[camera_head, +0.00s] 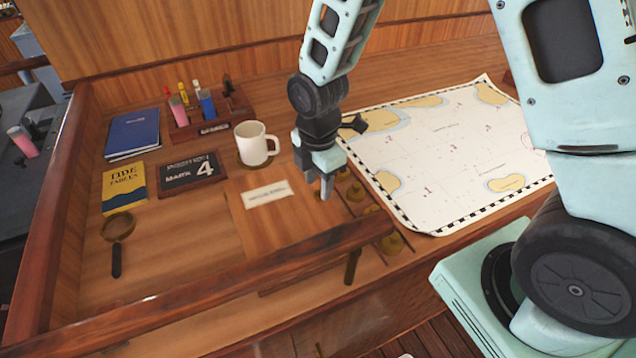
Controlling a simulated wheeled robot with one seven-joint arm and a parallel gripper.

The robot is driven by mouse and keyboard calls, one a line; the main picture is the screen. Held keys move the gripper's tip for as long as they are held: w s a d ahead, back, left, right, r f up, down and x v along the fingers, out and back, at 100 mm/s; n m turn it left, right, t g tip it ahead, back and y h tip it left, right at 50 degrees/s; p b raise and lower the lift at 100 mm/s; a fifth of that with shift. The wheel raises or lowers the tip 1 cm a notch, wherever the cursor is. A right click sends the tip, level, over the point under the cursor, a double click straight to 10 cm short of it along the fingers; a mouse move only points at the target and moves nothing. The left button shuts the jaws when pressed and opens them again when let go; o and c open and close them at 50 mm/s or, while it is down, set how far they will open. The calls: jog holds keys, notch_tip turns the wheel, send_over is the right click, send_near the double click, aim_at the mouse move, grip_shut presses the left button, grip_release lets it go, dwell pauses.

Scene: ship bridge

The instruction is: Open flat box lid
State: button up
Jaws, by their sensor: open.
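The flat wooden box lid (285,222) lies flat on the desk in the head view, with a pale paper label (267,194) whose writing is too small to read. My gripper (326,190) points down at the right edge of the lid, with its jaws open and nothing seen between them. I cannot tell whether the fingertips touch the lid. The gripper hides part of the lid's right edge. Several round brass pieces (392,242) sit in a row just right of the lid.
A white mug (254,144) stands behind the lid. A black sign (192,172), a yellow book (124,187), a blue book (134,133), a magnifying glass (117,230) and a pen holder (211,125) lie left. A chart (455,155) covers the right. A raised wooden rail (215,282) runs in front.

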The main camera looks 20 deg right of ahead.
jog(key=shift+f, duration=1)
grip_shut()
jog(key=shift+r, duration=0.1)
